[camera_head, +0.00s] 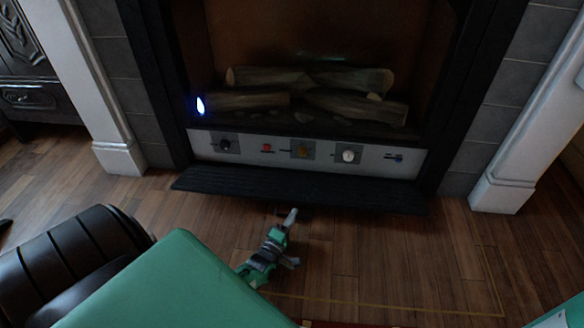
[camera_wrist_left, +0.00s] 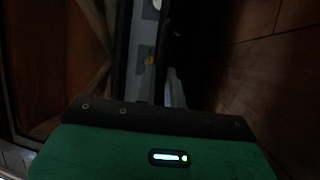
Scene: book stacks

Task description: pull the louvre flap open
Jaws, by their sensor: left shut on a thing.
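The louvre flap (camera_head: 300,188) is a long black slatted panel along the bottom of the fireplace. It is swung down and outward, and the pale control panel (camera_head: 330,156) behind it is exposed. My left gripper (camera_head: 290,214) is at the flap's front edge, near its middle, and is shut on that edge. The fingertips partly hide the grip. In the dark left wrist view the control panel (camera_wrist_left: 139,55) shows as a pale strip, with a gripper finger (camera_wrist_left: 177,88) near it. My right gripper is out of view.
The fireplace holds logs (camera_head: 310,90) and a small blue flame (camera_head: 200,105) at left. White pillars (camera_head: 110,135) stand at both sides. A dark rounded piece (camera_head: 75,250) lies at lower left. The wooden floor (camera_head: 400,250) in front is mostly clear.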

